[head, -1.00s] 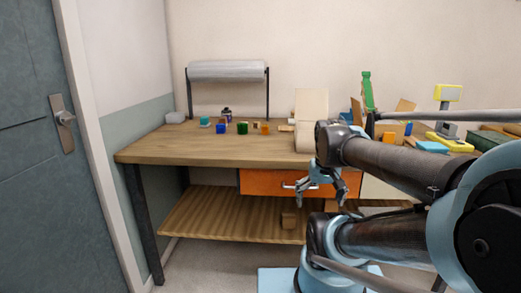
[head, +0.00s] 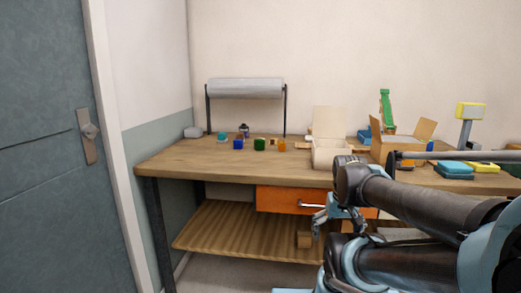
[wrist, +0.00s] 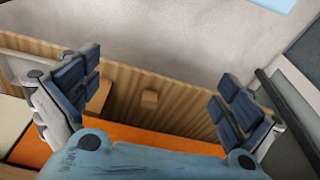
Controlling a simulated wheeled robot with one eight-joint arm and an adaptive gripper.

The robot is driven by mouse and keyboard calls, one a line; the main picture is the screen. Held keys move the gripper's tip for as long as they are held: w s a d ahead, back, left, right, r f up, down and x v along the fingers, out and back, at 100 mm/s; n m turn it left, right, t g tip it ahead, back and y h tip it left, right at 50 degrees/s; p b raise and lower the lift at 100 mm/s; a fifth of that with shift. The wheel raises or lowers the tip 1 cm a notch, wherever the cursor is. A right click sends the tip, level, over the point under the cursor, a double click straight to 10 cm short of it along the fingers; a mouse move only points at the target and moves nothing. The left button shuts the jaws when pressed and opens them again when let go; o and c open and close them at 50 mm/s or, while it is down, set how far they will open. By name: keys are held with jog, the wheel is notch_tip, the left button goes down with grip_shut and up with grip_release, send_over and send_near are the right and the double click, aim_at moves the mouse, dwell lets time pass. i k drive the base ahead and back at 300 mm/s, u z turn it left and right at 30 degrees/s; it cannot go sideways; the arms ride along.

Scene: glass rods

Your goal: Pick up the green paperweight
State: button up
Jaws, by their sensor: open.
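My gripper (head: 340,218) hangs in front of the bench, below the top and near the orange drawer, well to the right of the paperweight and lower. In the wrist view my gripper (wrist: 152,108) is open with nothing between its fingers. The wrist view looks down on the orange drawer front and the lower shelf, and the paperweight is not in it.
A paper roll (head: 246,88) on a stand is behind the blocks. An open white box (head: 330,150) and a cardboard box (head: 395,148) stand to the right. A small wooden block (head: 304,239) is on the lower shelf (head: 235,235). The bench's front left is clear.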

aim_at(259, 143)
jog(key=z, duration=0.65)
jog(key=k, duration=1.05)
jog(key=u, duration=0.55)
jog(key=i, duration=1.4)
